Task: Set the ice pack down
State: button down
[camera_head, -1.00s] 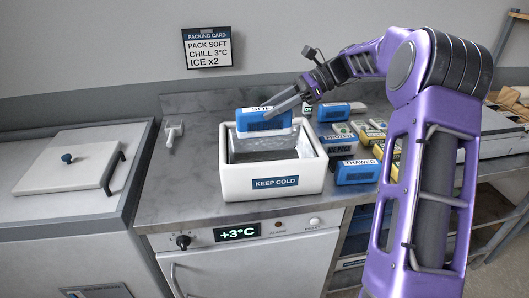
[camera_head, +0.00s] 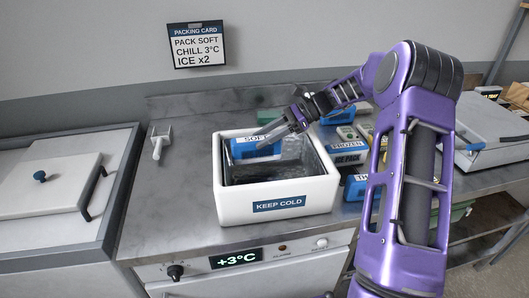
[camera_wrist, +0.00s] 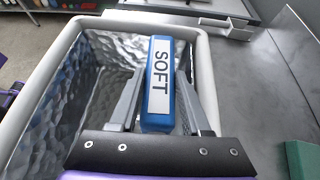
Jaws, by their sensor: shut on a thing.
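My gripper (camera_wrist: 158,100) is shut on a blue ice pack with a white label reading SOFT (camera_wrist: 161,75). In the head view the ice pack (camera_head: 243,148) is inside the white cooler box marked KEEP COLD (camera_head: 230,203), towards its back left, with its top near the rim. My gripper (camera_head: 268,140) reaches in over the box's back right side. The wrist view shows the box's foil-lined wall (camera_wrist: 62,115) and open space left of the pack. I cannot tell whether the pack touches the box floor.
A white scoop (camera_head: 159,143) lies to the left. A packing card (camera_head: 197,46) on the wall reads PACK SOFT, CHILL 3°C, ICE x2.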

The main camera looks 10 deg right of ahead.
aim_at(265, 148)
jog(key=shift+f, duration=1.95)
jog(key=shift+f, duration=0.15)
jog(key=c, duration=0.6)
grip_release()
jog(key=shift+c, duration=0.2)
jog(key=shift+d+r, duration=0.2)
jog(key=v, duration=1.1)
jog(key=shift+d, duration=0.3)
jog(key=shift+r, duration=0.15)
